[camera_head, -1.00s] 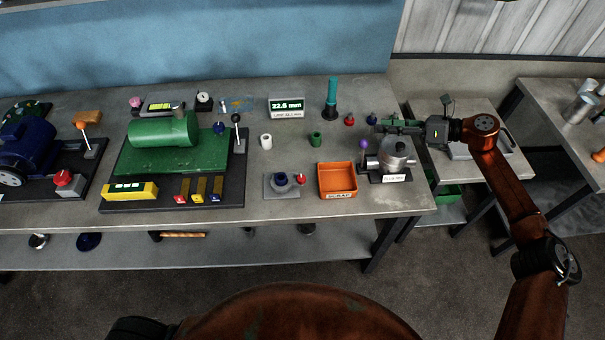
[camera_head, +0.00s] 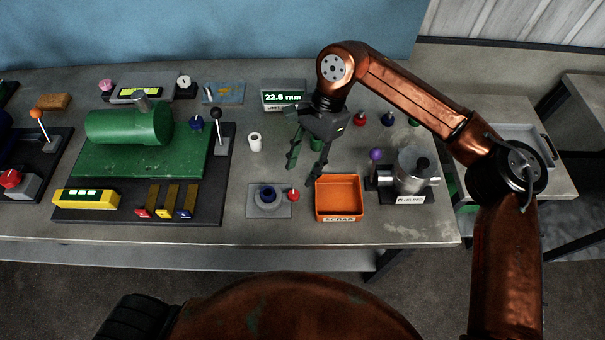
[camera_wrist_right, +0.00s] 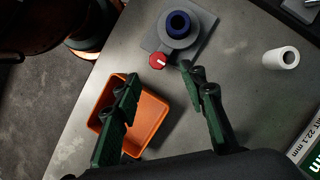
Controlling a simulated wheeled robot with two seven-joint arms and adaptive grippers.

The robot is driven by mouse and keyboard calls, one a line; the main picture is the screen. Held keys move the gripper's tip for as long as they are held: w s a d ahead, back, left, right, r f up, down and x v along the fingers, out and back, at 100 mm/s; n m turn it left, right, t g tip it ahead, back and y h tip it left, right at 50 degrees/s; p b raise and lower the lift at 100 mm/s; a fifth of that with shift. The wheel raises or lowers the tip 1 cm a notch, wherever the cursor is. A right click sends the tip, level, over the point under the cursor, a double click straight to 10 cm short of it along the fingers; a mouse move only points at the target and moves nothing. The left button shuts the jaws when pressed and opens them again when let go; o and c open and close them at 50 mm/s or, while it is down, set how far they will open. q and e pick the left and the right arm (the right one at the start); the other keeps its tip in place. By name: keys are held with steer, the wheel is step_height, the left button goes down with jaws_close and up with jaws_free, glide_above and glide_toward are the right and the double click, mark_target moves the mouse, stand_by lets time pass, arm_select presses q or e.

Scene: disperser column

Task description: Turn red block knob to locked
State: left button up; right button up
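The red block knob (camera_head: 293,195) sits at the right side of a grey block (camera_head: 254,207) with a dark blue ring on it, near the bench's front edge. In the right wrist view the knob (camera_wrist_right: 158,61) is a red dial with a white pointer mark, beside the grey block (camera_wrist_right: 150,38). My right gripper (camera_head: 302,172) is open and empty, pointing down above the bench behind the knob. In the wrist view its fingers (camera_wrist_right: 160,75) are spread wide, with the knob just beyond the tips. My left gripper is not in view.
An orange scrap tray (camera_head: 338,218) stands right of the block, partly under one finger in the wrist view. A white cylinder (camera_head: 254,142) stands behind the block. The plug rig (camera_head: 411,185) is further right. A black-based green machine (camera_head: 140,160) fills the left.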

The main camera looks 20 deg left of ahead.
mark_target(294, 194)
steer(key=x, duration=0.6)
steer(key=shift+s+d+b, duration=0.1)
steer(key=shift+d+b, duration=0.1)
steer(key=shift+b, duration=0.1)
steer(key=shift+x, duration=0.75)
steer(key=c, duration=0.7)
steer(key=shift+c, duration=1.3)
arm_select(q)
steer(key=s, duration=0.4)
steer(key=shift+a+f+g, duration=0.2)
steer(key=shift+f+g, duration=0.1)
arm_select(e)
jaws_close()
